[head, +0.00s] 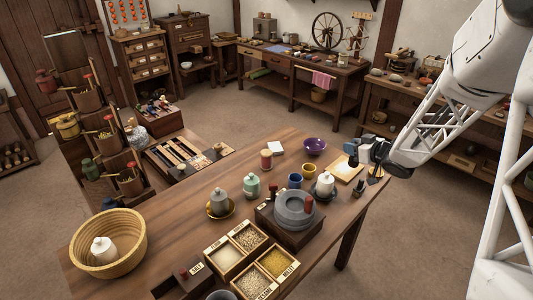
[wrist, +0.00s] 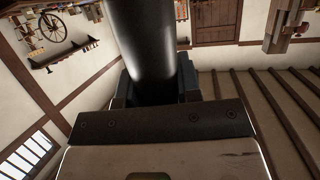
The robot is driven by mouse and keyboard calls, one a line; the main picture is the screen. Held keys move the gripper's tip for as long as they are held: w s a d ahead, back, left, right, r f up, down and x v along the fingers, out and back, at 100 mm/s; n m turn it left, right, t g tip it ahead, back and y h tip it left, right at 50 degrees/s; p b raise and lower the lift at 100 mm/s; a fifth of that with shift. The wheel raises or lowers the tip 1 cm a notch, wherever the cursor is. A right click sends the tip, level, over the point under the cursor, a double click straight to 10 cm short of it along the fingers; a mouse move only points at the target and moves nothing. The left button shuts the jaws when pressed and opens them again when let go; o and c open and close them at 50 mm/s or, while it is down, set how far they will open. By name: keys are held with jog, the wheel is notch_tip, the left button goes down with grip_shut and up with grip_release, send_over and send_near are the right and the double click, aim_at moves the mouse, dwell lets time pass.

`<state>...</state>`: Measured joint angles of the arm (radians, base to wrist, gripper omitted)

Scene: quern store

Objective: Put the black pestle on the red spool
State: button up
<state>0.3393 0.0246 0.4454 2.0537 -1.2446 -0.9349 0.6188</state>
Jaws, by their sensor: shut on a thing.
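The black pestle (wrist: 147,45) shows large in the wrist view as a thick, smooth dark cylinder. My gripper (wrist: 152,88) is shut on it, and the pestle runs up out of the frame. In the head view my gripper (head: 367,152) is at the far right end of the table; the pestle is hard to make out there among dark parts. What looks like the red spool (head: 266,160), with a pale top, stands upright on the table, left of my gripper and apart from it.
A grey quern (head: 294,210) and grain boxes (head: 236,248) stand nearer. A basket (head: 107,238) is at left. Bare table lies left of the spool.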

jog(key=w+a+n+g+y, duration=0.2)
jog(key=w+a+n+g, duration=0.1)
jog(key=a, duration=1)
jog(key=w+a+n+g+y, duration=0.2)
jog(key=a+n+g+y, duration=0.1)
jog(key=a, duration=1.1)
notch_tip(320, 180, down, 5)
jog(key=shift+f, duration=0.15)
send_over(263, 151)
jog(key=shift+f, duration=0.7)
jog(key=shift+f, duration=1.75)
